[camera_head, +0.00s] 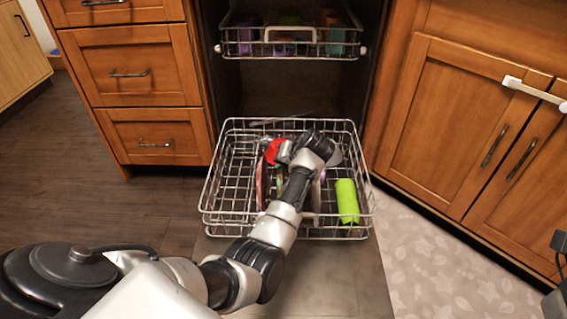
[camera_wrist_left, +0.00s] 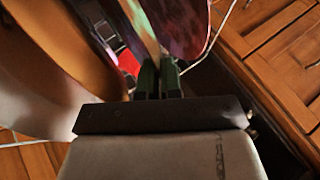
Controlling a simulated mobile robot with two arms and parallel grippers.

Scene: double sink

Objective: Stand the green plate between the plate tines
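My left gripper (camera_wrist_left: 160,80) is down inside the pulled-out lower dishwasher rack (camera_head: 232,122). In the left wrist view its two fingers are close together on the edge of an upright, nearly edge-on plate (camera_wrist_left: 141,22), pale green and tan in this light, which I take for the green plate. In the head view my arm hides the fingertips and most of this plate. The tines at its lower edge are not clear, so I cannot tell whether it is seated. A dark maroon plate (camera_wrist_left: 185,22) stands close on its right.
A bright green item (camera_head: 347,201) lies at the rack's right side. A red item (camera_head: 272,151) is by my wrist. A large brown-orange dish (camera_wrist_left: 50,65) is left of the fingers. The upper rack (camera_head: 288,50) holds several cups. The rack's left side looks mostly empty.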

